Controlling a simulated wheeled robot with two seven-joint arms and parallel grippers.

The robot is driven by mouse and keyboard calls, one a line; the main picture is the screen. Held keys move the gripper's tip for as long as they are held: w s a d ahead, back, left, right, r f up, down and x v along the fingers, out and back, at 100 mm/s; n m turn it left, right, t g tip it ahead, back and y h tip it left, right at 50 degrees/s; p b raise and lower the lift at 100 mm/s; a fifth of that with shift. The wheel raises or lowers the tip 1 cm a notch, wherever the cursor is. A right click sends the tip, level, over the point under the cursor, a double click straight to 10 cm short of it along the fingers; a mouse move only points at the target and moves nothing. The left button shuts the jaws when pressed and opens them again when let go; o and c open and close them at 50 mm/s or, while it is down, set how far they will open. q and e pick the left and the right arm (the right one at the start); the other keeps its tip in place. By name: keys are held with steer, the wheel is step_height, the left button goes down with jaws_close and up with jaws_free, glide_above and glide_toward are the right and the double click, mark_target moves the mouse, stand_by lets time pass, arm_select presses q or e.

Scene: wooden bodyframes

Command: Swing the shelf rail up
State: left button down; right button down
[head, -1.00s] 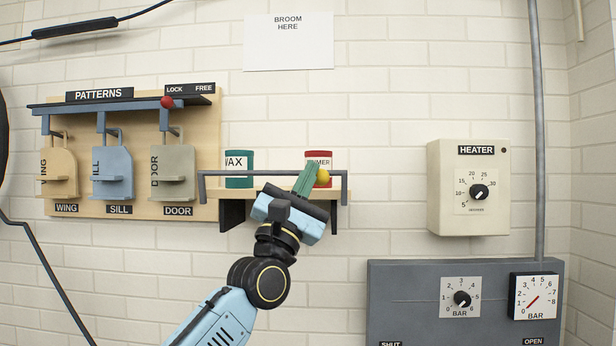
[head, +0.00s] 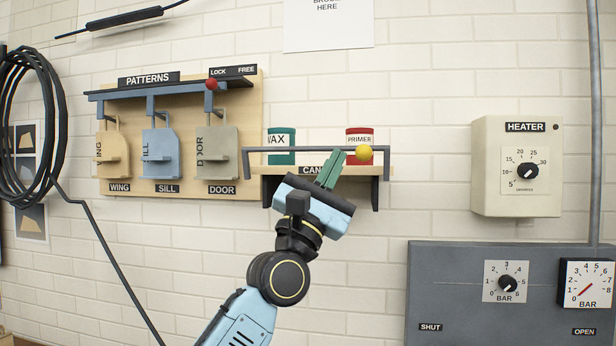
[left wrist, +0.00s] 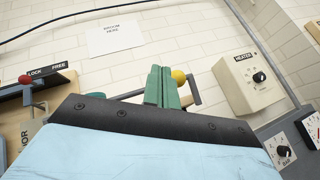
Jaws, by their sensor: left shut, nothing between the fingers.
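The shelf rail (head: 302,149) is a dark grey bar across the front of a small wooden shelf (head: 380,170) marked CAN. It lies level in front of a green WAX can (head: 281,142) and a red PRIMER can (head: 359,139). A yellow ball knob (head: 363,153) sits on the rail towards its right end. My left gripper (head: 331,168) has green fingers, shut and empty, just left of and slightly below the knob. In the left wrist view the shut fingers (left wrist: 161,87) stand beside the yellow knob (left wrist: 179,76); I cannot tell whether they touch. My right gripper is out of view.
The PATTERNS board (head: 180,140) hangs to the left, with hanging templates and a red knob (head: 211,84) by LOCK. A HEATER box (head: 517,200) and a grey gauge panel (head: 450,290) are on the right. A black hose coil (head: 15,130) hangs far left.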

arm_select(q)
steer(key=s+a, duration=0.4)
steer(key=s, duration=0.2)
steer(key=shift+s, duration=0.35)
steer(key=shift+f, duration=0.1)
